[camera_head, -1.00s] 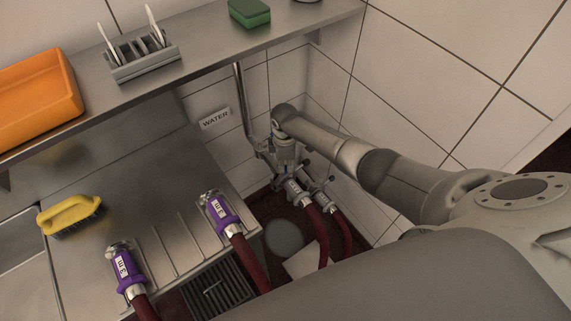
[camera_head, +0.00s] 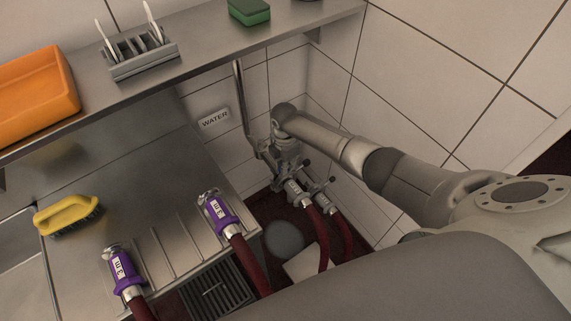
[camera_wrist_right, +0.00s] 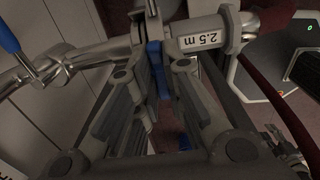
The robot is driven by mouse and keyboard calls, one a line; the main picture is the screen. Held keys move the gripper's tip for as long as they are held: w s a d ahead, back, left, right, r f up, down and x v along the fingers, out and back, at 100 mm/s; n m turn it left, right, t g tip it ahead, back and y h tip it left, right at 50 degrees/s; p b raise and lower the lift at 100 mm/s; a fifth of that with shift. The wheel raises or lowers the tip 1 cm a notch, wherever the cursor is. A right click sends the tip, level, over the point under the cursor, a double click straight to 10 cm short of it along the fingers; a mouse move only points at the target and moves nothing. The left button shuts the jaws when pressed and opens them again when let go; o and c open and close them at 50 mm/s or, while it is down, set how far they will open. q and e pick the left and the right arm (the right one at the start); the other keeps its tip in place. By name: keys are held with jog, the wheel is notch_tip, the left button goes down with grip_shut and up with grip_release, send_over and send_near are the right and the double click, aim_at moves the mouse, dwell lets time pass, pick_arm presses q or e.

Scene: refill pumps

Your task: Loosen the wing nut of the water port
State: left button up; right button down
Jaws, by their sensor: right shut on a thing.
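My right gripper (camera_head: 288,158) is at the water port, at the foot of the metal pipe (camera_head: 243,100) below the WATER sign (camera_head: 214,118). In the right wrist view my right gripper (camera_wrist_right: 157,84) is shut on the blue wing nut (camera_wrist_right: 155,64), which stands between its two fingers. The wing nut sits on the clamp beside a metal coupling (camera_wrist_right: 199,36) labelled "2.5 m". Part of the wing nut is hidden by the fingers, and in the head view it does not show clearly. My left gripper is not in view.
Hoses with purple couplings (camera_head: 219,213) (camera_head: 122,270) lie on the steel drainboard, near a yellow brush (camera_head: 67,214). The tiled wall is close to my right arm.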

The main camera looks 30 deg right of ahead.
jog(key=shift+w+r, duration=0.1)
jog(key=c, duration=1.5)
grip_release()
notch_tip(320, 180, up, 12)
jog(key=shift+f, duration=0.1)
jog(key=shift+a, duration=0.1)
